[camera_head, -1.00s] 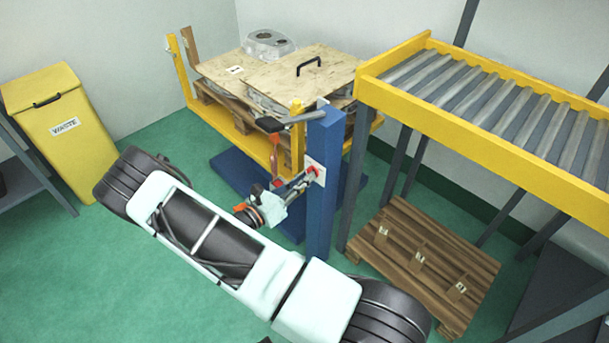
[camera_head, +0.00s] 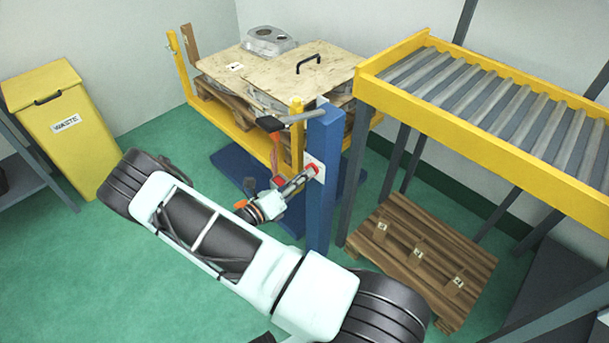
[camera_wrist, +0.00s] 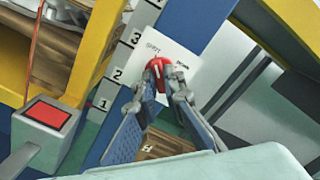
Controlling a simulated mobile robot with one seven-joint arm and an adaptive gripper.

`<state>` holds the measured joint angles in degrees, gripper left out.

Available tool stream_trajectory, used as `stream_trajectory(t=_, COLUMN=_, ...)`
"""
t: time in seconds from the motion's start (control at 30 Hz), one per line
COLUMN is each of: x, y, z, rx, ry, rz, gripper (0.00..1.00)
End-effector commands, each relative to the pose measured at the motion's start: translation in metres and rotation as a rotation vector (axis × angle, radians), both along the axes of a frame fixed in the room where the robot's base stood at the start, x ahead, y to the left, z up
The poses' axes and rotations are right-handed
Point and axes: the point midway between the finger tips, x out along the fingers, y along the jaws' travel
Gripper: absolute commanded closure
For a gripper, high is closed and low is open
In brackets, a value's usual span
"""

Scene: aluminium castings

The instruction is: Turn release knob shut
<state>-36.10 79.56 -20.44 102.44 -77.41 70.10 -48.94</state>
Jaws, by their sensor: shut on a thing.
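The red release knob (camera_wrist: 157,66) sits on a white plate (camera_wrist: 180,50) fixed to the blue post (camera_head: 323,215). The plate carries small lettering; one word looks like "SHUT", the other is too small to read surely. My gripper (camera_wrist: 165,84) has its fingertips on either side of the knob and is shut on it. In the head view my gripper (camera_head: 301,180) reaches the plate from the lower left, and the knob (camera_head: 314,168) shows as a small red spot at its tips. The fingers hide part of the knob.
A yellow frame (camera_head: 298,140) holds a pallet and boards left of the post. A yellow roller conveyor (camera_head: 400,100) stands at right, with a wooden pallet (camera_head: 415,275) below. A red button box (camera_wrist: 47,115) is close by.

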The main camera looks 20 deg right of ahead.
Motion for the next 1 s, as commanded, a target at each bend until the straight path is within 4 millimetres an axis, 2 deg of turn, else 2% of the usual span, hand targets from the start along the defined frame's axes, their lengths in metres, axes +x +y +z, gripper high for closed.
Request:
stream_trajectory(t=0.27, x=-0.001, y=0.001, z=-0.001, rx=0.001, ry=0.004, rz=0.001, gripper=1.00)
stream_trajectory(t=0.3, x=-0.001, y=0.001, z=-0.001, rx=0.001, ry=0.004, rz=0.001, gripper=0.87)
stream_trajectory(t=0.43, x=-0.001, y=0.001, z=-0.001, rx=0.001, ry=0.003, rz=0.001, gripper=0.74)
stream_trajectory(t=0.77, x=-0.001, y=0.004, z=0.000, rx=0.001, ry=0.000, rz=0.001, gripper=0.74)
stream_trajectory(t=0.87, x=-0.005, y=0.015, z=0.000, rx=0.001, ry=0.000, rz=0.002, gripper=0.74)
stream_trajectory(t=1.0, x=-0.014, y=0.041, z=-0.001, rx=0.002, ry=0.000, rz=0.004, gripper=0.74)
